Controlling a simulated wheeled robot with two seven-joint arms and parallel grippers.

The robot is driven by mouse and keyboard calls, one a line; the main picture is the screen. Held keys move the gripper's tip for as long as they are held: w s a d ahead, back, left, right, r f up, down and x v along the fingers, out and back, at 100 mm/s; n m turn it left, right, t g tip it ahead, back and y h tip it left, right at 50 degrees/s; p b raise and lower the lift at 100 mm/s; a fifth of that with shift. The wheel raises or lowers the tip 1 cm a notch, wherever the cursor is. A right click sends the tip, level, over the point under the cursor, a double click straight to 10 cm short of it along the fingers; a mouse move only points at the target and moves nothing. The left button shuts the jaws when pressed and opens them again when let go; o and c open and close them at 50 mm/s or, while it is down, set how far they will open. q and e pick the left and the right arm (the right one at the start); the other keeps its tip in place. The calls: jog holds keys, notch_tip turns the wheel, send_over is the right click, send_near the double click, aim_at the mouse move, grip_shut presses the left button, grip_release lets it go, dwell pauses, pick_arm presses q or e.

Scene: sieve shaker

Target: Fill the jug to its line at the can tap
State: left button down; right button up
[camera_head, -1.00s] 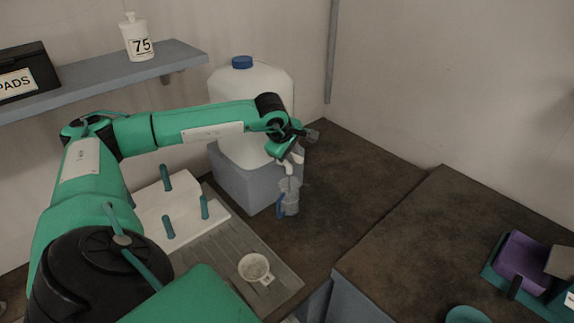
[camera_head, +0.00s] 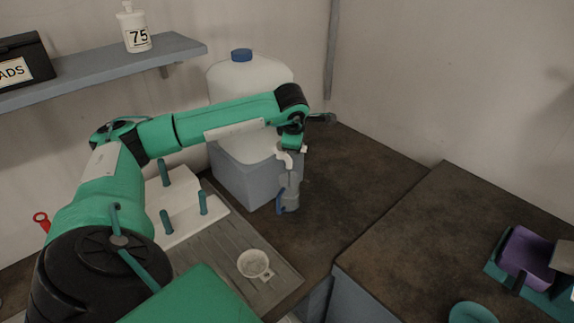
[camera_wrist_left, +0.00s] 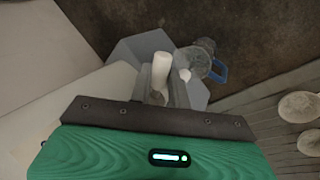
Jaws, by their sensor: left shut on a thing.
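The water can (camera_head: 250,80) is a large translucent white container with a blue cap, at the back of the counter. Its white tap (camera_head: 284,158) sticks out at the front; a white part of it shows in the left wrist view (camera_wrist_left: 161,68). The clear jug (camera_head: 291,190) with a blue handle (camera_head: 279,203) stands upright below the tap, and its mouth and handle also show in the wrist view (camera_wrist_left: 220,71). Its line and water level are too small to tell. My left gripper (camera_wrist_left: 160,95) is shut on the tap, from above. My right gripper is out of view.
The can sits on a grey block (camera_head: 240,182). A shelf (camera_head: 100,72) hangs at left. The right counter holds a purple tray (camera_head: 526,260); its middle is clear.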

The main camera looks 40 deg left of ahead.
pick_arm(q)
jog(key=shift+w+a+r+n+g+y, duration=0.15)
jog(key=shift+w+n+g+y, duration=0.25)
jog(key=shift+n, duration=0.7)
jog(key=w+a+n+g, duration=0.1)
jog(key=n, duration=0.2)
jog(key=a+n+g+y, duration=0.1)
jog(key=n, duration=0.2)
jog(key=w+a+n+g+y+p, duration=0.1)
jog(key=n, duration=0.2)
jog(key=shift+w+a+g, duration=0.2)
jog(key=shift+w+g, duration=0.15)
jog(key=shift+g, duration=0.05)
jog(key=d+m+t, duration=0.1)
jog(key=m, duration=0.1)
jog(key=s+m+t, duration=0.1)
jog(key=m, duration=0.1)
jog(key=shift+d+h+b, duration=0.3)
jog(key=shift+d, duration=0.1)
dwell(3.6)
